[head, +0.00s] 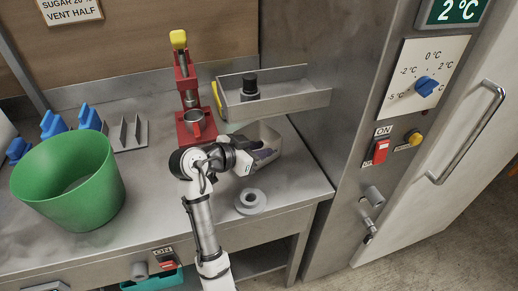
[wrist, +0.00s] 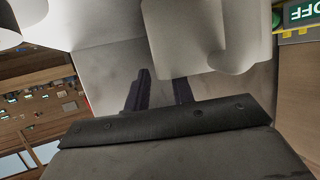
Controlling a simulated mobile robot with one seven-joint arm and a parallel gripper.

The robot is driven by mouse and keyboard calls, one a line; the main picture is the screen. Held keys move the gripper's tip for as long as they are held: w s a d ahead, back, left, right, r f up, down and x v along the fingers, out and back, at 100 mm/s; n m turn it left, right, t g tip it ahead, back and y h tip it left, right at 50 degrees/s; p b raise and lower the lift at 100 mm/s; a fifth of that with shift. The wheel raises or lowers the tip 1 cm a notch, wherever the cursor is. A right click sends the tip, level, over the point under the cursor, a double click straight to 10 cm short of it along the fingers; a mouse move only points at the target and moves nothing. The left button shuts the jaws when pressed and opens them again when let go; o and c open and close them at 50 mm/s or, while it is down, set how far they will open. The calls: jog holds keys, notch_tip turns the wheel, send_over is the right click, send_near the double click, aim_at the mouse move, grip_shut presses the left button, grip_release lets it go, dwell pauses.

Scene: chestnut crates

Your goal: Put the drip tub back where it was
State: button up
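A pale grey tub (head: 268,136), which I take to be the drip tub, stands on the steel bench below a metal tray. Something purplish shows inside it; I cannot tell what. My gripper (head: 250,156) is at the tub's near left side in the head view, its fingertips not clear there. In the wrist view its two dark fingers (wrist: 160,88) stand apart, with a pale grey surface behind the gap. I see nothing clearly held between them. Whether a finger touches the tub is hidden.
A metal tray (head: 300,98) with a black knob juts out above the tub. A red press (head: 187,85) stands behind left, a green bucket (head: 75,190) at left. A grey ring (head: 250,202) lies near the bench's front. The steel cabinet (head: 335,150) bounds the right.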

jog(key=shift+r+p, duration=0.3)
jog(key=p+v, duration=0.3)
jog(key=v, duration=0.9)
jog(key=shift+w+a, duration=0.1)
